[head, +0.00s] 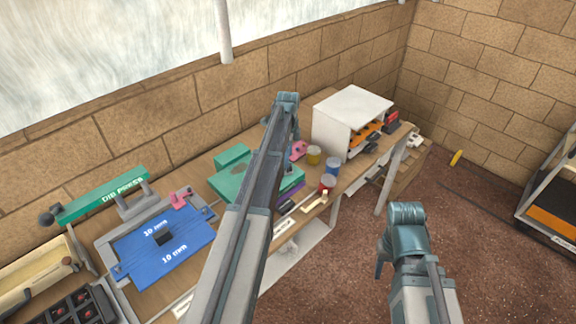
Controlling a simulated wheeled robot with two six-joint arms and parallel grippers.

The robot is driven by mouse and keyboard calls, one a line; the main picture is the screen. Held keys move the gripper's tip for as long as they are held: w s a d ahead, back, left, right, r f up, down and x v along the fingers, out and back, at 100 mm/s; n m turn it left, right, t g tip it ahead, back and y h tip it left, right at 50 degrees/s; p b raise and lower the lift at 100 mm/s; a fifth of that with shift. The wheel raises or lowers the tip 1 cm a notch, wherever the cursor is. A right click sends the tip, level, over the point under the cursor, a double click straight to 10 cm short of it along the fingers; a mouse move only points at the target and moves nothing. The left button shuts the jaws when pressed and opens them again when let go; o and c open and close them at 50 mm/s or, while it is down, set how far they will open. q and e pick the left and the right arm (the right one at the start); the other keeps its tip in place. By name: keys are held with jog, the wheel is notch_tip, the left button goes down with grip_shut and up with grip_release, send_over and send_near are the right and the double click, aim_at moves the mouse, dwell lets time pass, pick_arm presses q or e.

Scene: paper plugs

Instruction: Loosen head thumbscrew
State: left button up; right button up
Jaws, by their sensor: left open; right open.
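A green machine (232,184) stands on the bench, partly hidden behind my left arm. A small pink part (298,150) shows at its right end. I cannot tell which one is the head thumbscrew. My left gripper (291,128) is open at the far end of its arm, near the first pink part; its fingertips are largely hidden. My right gripper (384,264) is open and empty over the floor, right of the bench, mostly hidden by its arm.
A green lever marked DIB PRESS (103,196) stands at the left. Yellow (313,155), blue (333,167) and red (327,184) jars stand by a white shelf box (352,108). A black tray (83,308) lies at lower left. The floor at right is mostly clear.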

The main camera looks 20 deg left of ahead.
pick_arm(q)
jog(key=shift+f, duration=0.2)
jog(key=shift+f+b, duration=1.85)
jog(key=shift+b, duration=0.2)
jog(key=shift+c, duration=0.3)
grip_shut()
